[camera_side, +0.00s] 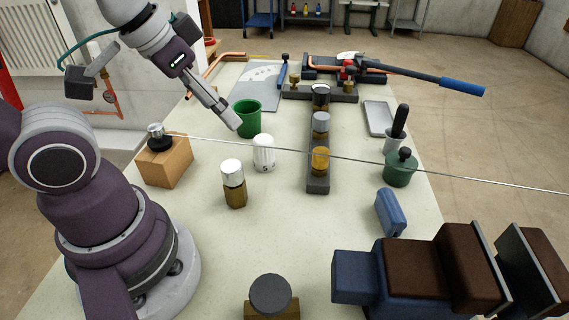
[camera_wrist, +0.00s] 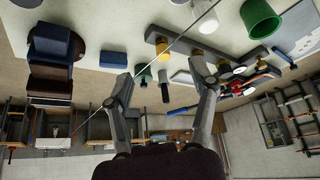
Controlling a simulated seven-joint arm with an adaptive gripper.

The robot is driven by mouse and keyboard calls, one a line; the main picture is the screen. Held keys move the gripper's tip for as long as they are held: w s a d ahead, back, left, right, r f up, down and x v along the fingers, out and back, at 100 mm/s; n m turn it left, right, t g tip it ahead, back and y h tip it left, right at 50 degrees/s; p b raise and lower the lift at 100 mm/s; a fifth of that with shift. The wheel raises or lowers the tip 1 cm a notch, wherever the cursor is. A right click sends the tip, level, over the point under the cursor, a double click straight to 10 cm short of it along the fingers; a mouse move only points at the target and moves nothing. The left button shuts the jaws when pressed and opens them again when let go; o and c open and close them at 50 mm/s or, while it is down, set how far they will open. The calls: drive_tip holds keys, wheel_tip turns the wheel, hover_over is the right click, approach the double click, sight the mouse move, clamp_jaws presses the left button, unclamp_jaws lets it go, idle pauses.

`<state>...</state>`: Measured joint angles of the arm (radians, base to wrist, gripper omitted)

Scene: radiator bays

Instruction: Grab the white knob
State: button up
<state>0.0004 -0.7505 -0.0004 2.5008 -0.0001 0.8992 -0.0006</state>
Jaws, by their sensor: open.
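The white knob (camera_side: 264,152) stands upright on the pale bench, with dark markings near its base. It stands just in front of a green cup (camera_side: 248,118). In the wrist view the white knob (camera_wrist: 208,24) is near the top edge, beside the green cup (camera_wrist: 259,17). My gripper (camera_side: 233,121) is above the bench, up and left of the knob in the side view, overlapping the cup there. In the wrist view my gripper (camera_wrist: 163,76) has its two fingers wide apart with nothing between them. The knob is apart from the fingers.
A thin rod (camera_side: 400,169) crosses the scene just in front of the knob. A white-topped brass piece (camera_side: 233,182) stands nearer. A dark rail (camera_side: 318,185) with several fittings lies to the right. A wooden block (camera_side: 166,165) stands left.

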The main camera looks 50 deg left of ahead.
idle(0.4)
drive_tip(key=o, duration=0.4)
drive_tip(key=shift+c, duration=0.2)
drive_tip(key=m+g, duration=0.5)
drive_tip(key=m, duration=1.1)
hover_over(264, 155)
wheel_tip(264, 155, down, 6)
drive_tip(key=f+m, duration=0.1)
drive_tip(key=w+a+f+m, duration=0.1)
drive_tip(key=f, duration=0.1)
drive_tip(key=a+f+m, duration=0.1)
drive_tip(key=shift+w+f+m+g, duration=0.25)
drive_tip(key=shift+w+m+g, duration=0.05)
drive_tip(key=shift+w+m, duration=0.1)
drive_tip(key=f, duration=1)
drive_tip(key=shift+s+d, duration=0.1)
drive_tip(key=shift+s, duration=0.2)
